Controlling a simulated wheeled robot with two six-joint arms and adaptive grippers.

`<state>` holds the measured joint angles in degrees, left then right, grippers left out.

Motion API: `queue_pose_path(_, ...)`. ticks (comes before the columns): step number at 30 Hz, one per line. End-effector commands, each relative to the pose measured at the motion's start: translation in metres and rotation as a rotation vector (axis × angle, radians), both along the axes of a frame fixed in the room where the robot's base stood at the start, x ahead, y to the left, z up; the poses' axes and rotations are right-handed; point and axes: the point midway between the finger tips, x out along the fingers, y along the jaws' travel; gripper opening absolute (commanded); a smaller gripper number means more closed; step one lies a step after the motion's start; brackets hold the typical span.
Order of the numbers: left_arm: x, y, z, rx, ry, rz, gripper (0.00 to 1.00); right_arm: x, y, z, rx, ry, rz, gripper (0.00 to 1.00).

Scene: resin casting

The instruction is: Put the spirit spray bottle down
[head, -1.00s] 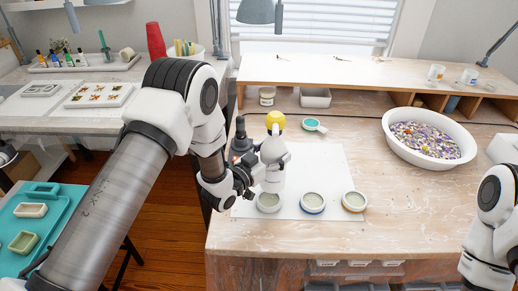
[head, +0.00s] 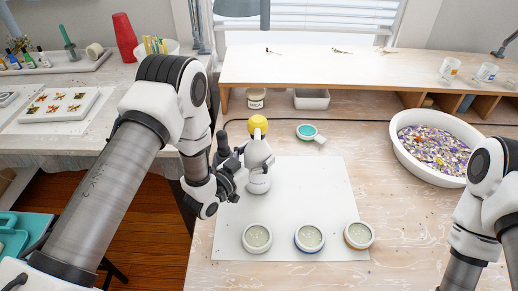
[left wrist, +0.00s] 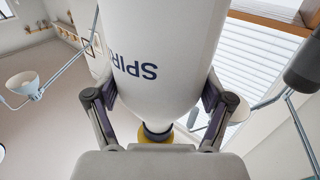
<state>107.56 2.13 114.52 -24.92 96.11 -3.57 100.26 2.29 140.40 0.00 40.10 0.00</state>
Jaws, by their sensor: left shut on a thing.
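The spirit spray bottle (head: 258,165) is white with a yellow top and stands upright over the back left part of the white sheet (head: 330,185). My left gripper (head: 240,168) is shut on it from the left. In the left wrist view the bottle (left wrist: 165,60) fills the middle, with the letters "SPIRI" upside down and a finger on each side. I cannot tell whether its base touches the sheet. My right arm (head: 480,210) is at the right edge; its gripper is out of the frame.
Three round moulds (head: 309,238) of pale resin sit along the sheet's front edge. A teal-topped round item (head: 306,131), a jar (head: 255,98) and a small grey tray (head: 311,99) lie behind. A white basin of petals (head: 432,150) stands at the right.

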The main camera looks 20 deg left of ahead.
Motion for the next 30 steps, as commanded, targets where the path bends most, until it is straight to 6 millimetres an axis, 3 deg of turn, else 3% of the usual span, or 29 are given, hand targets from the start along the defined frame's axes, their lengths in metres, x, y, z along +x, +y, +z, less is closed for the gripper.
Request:
queue_pose_path(2, 0.000, 0.000, 0.001, 0.000, -0.003, 0.000, 0.23, 0.000, 0.000, 0.000, 0.000, 0.000, 0.000, 0.00)
queue_pose_path(3, 0.000, 0.000, 0.001, 0.000, -0.003, 0.000, 0.15, 0.000, 0.000, 0.000, 0.000, -0.001, 0.000, 0.00)
queue_pose_path(5, 0.000, 0.000, 0.001, 0.000, -0.002, 0.001, 0.15, 0.000, 0.000, 0.000, 0.000, -0.001, 0.000, 0.00)
queue_pose_path(6, 0.000, 0.000, 0.000, 0.001, -0.001, 0.001, 0.95, 0.000, 0.000, 0.000, 0.000, -0.001, 0.000, 0.00)
queue_pose_path(7, 0.000, 0.000, 0.000, 0.001, -0.001, 0.001, 1.00, 0.000, 0.000, 0.000, 0.000, 0.000, 0.000, 0.00)
queue_pose_path(20, -0.007, 0.004, -0.001, 0.001, 0.001, 0.002, 1.00, 0.000, 0.000, -0.002, 0.000, -0.001, 0.000, 0.00)
queue_pose_path(30, -0.079, 0.035, -0.002, -0.002, 0.002, 0.006, 1.00, 0.000, 0.000, -0.015, 0.000, -0.001, 0.000, 0.00)
